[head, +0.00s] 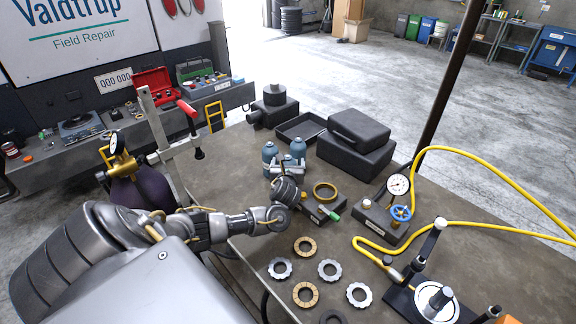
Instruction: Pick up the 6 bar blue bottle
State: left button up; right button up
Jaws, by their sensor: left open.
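Two blue bottles stand close together near the middle of the table, a left one (269,152) and a right one (298,148). I cannot read any pressure marking on them, so I cannot tell which is the 6 bar one. My left gripper (286,167) is open, directly in front of the bottles, and hides their lower parts. I cannot tell whether its fingers touch either bottle. My right gripper is not in view.
A dark block with a brass ring (325,191) lies right of my left wrist. Black cases (357,140) and a black tray (300,128) stand behind. A gauge block (383,220) with a yellow hose (480,160) is at right. Several loose rings lie in front.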

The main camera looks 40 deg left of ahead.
pick_arm(q)
jog(key=shift+w+a+f, duration=0.1)
jog(key=shift+w+a, duration=0.05)
jog(key=shift+c, duration=0.4)
jog(key=c, duration=1.4)
jog(key=shift+c, duration=1.2)
jog(key=shift+w+r, duration=0.1)
jog(key=shift+r, duration=0.15)
